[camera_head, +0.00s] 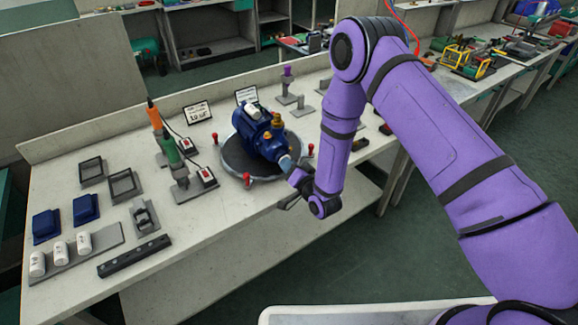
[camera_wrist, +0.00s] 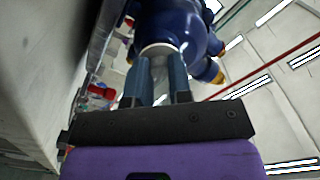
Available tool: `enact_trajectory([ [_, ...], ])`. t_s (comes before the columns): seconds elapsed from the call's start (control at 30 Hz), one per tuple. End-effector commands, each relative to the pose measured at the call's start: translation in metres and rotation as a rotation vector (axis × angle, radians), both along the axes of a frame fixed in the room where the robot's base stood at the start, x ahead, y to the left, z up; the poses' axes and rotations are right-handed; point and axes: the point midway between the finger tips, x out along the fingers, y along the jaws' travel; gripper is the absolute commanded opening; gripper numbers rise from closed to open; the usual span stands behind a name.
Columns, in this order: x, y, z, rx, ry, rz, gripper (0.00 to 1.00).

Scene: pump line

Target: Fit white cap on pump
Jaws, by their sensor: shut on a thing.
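The blue pump (camera_head: 262,135) sits on a round dark turntable on the bench, and its body fills the top of the wrist view (camera_wrist: 178,22). My gripper (camera_head: 287,164) reaches the pump's near right end. In the wrist view my gripper's two fingers (camera_wrist: 158,82) are shut on the white cap (camera_wrist: 158,50), whose pale rim shows between their tips against the pump. The cap seems to touch the pump end, but I cannot tell how fully it is seated. In the head view the cap is mostly hidden by my gripper.
Several red-knobbed clamps ring the turntable (camera_head: 232,170). A grey rack (camera_head: 105,240) with three white cylinders (camera_head: 60,253) stands at the front left. Blue boxes (camera_head: 86,208), grey trays (camera_head: 123,184) and a green-orange tool (camera_head: 170,150) stand left of the pump.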

Motion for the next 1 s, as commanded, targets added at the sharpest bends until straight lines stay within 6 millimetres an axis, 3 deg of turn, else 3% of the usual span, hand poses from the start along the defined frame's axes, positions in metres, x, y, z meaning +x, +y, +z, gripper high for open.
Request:
enact_trajectory([
  [1.0, 0.0073, 0.0044, -0.0001, 0.000, -0.001, -0.001, 0.00],
])
